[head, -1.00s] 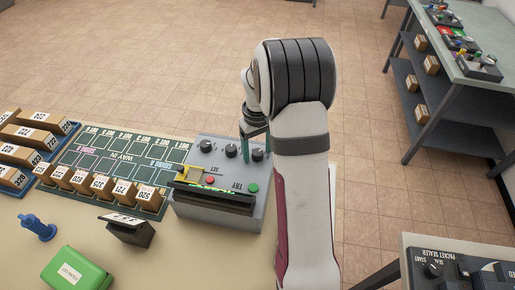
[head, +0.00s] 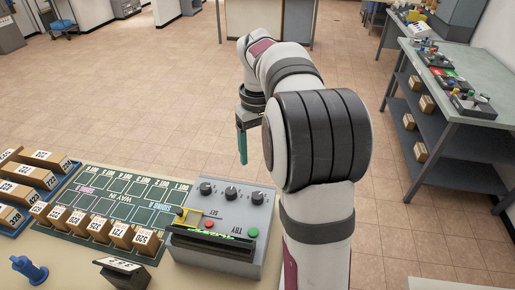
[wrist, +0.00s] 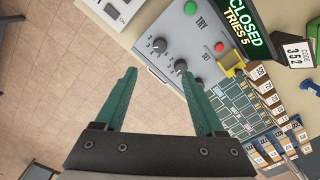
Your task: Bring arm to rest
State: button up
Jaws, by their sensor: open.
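My gripper (head: 242,143) hangs in the air beyond the far edge of the table, its green fingers pointing down. In the wrist view my gripper (wrist: 164,100) shows its two green fingers spread apart with nothing between them. The grey control box (head: 262,222) with knobs and red and green buttons sits on the table, apart from the gripper. Its display reads "CLOSED TRIES 5" in the wrist view (wrist: 245,28).
Several numbered boxes (head: 122,236) stand on the green board (head: 148,190), with more in the blue tray (head: 52,192) at left. A blue stamp (head: 29,270) and a code sign (head: 125,277) stand in front. A shelf table (head: 455,95) is at right. The floor beyond is open.

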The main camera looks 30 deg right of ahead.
jog(key=s+a+r+m, duration=0.1)
jog(key=s+a+r, duration=0.1)
jog(key=s+a, duration=0.55)
jog(key=s+a+f+m+y, duration=0.1)
jog(key=s+a+f, duration=0.2)
jog(key=s+a, duration=0.3)
jog(key=s+a+f+m, duration=0.2)
jog(key=s+a, duration=0.5)
jog(key=s, duration=0.4)
jog(key=shift+s+a+f+m+y, duration=0.3)
jog(key=shift+s+f+y, duration=0.1)
jog(key=shift+f, duration=0.3)
jog(key=shift+w+d, duration=0.1)
dwell(0.5)
